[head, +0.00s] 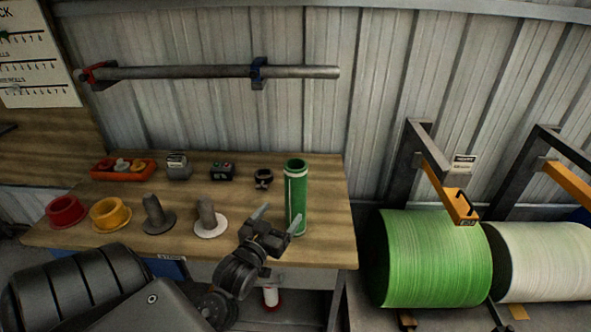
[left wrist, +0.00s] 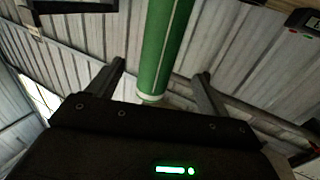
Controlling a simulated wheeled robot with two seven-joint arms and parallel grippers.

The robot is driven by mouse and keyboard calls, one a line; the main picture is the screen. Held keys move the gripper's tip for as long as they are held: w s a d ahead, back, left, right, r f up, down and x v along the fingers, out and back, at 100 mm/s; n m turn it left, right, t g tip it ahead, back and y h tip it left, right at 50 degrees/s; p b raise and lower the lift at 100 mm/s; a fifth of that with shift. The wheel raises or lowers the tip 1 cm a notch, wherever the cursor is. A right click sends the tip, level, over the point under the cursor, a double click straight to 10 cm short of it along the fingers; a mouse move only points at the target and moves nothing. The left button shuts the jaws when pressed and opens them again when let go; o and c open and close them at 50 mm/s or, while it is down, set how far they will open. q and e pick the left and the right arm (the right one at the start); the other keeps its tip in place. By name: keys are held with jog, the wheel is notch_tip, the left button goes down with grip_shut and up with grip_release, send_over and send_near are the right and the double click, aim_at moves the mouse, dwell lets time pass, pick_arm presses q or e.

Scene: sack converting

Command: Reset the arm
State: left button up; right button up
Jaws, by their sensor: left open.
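My left gripper (head: 279,218) comes in from the left over the front right part of the wooden table. It is open, with its two fingers spread. A green tube (head: 296,200) with pale bands stands upright on the table near its fingers. In the left wrist view the green tube (left wrist: 166,50) shows beyond and between the two open fingers (left wrist: 160,75). I cannot tell whether a finger touches it. My right gripper is in neither view.
The wooden table (head: 325,245) also holds a red ring (head: 66,211), a yellow ring (head: 109,213), two grey spindles (head: 157,214), an orange tray (head: 96,174) and small devices. A bar (head: 210,72) hangs on the wall. A green roll (head: 435,260) and a white roll (head: 540,262) stand right.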

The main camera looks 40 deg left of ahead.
pick_arm(q)
jog(key=s+d+f+m+g+h, duration=0.25)
jog(key=s+d+f+g, duration=0.4)
jog(key=f, duration=0.35)
jog(key=s+d+f+m+g+h, duration=0.1)
jog(key=s+d+f+g, duration=0.3)
jog(key=s, duration=0.3)
jog(key=s+d+f+m+g+h, duration=0.1)
jog(key=s+d+f+m+g, duration=0.1)
jog(key=s+d+f+g, duration=0.4)
notch_tip(320, 180, down, 25)
jog(key=s+a+t, duration=0.1)
jog(key=s+a, duration=0.1)
jog(key=s, duration=0.1)
jog(key=s+a+f, duration=0.2)
jog(key=s+f, duration=1.2)
jog(key=s, duration=0.1)
jog(key=shift+s+a+f+g, duration=0.15)
jog(key=shift+s+a+g, duration=0.1)
jog(key=shift+a+g, duration=0.15)
